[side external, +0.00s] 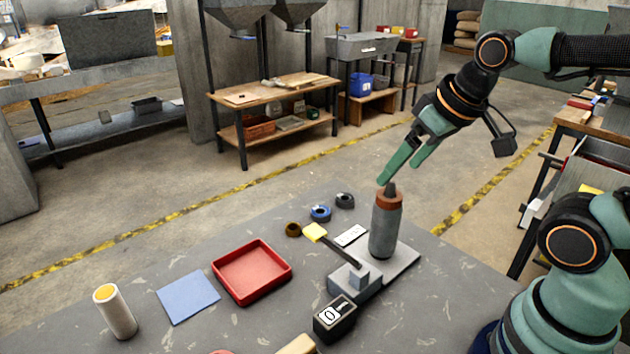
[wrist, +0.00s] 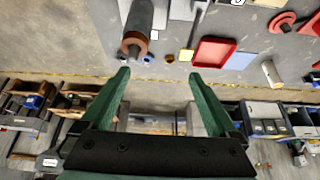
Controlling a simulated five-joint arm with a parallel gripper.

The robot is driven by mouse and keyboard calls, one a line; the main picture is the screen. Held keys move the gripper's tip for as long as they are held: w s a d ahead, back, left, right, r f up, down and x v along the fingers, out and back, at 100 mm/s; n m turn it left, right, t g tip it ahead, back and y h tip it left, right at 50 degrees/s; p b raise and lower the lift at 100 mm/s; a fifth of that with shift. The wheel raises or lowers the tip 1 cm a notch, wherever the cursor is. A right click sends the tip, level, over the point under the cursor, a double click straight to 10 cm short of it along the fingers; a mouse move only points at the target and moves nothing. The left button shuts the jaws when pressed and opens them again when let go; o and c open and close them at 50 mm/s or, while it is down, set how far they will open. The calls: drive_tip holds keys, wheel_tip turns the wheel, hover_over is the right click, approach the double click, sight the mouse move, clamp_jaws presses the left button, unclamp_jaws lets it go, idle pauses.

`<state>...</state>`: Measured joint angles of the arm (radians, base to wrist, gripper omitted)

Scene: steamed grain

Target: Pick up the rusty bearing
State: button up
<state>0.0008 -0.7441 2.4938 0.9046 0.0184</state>
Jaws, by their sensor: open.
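The rusty bearing (side external: 293,229) is a small brown ring lying flat on the grey table, left of a blue-ringed bearing (side external: 320,213) and a dark grey bearing (side external: 344,200). In the wrist view the rusty bearing (wrist: 169,58) is a small brown spot just beyond the gap between the fingers. My gripper (side external: 398,174) is open and empty, high above the table, to the right of the bearings. In the wrist view its green fingers (wrist: 159,73) stand wide apart with nothing between them.
A grey cylinder with a rust-coloured collar (side external: 386,225) stands upright near my gripper. A yellow-tipped lever (side external: 315,232) lies close to the rusty bearing. A red tray (side external: 252,272), a blue sheet (side external: 188,297), a pale cylinder (side external: 115,312) and a black counter box (side external: 335,318) are nearby.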

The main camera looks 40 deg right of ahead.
drive_tip(key=w+r+m+g, duration=0.1)
drive_tip(key=m, duration=0.4)
drive_tip(key=m+g, duration=0.5)
drive_tip(key=m, duration=1.2)
hover_over(391, 183)
drive_tip(key=f, duration=0.5)
drive_tip(key=shift+a+f, duration=0.25)
drive_tip(key=shift+d+f, duration=0.15)
drive_tip(key=shift+f, duration=1.2)
drive_tip(key=shift+d+f, duration=0.1)
drive_tip(key=shift+f, duration=1.2)
clamp_jaws()
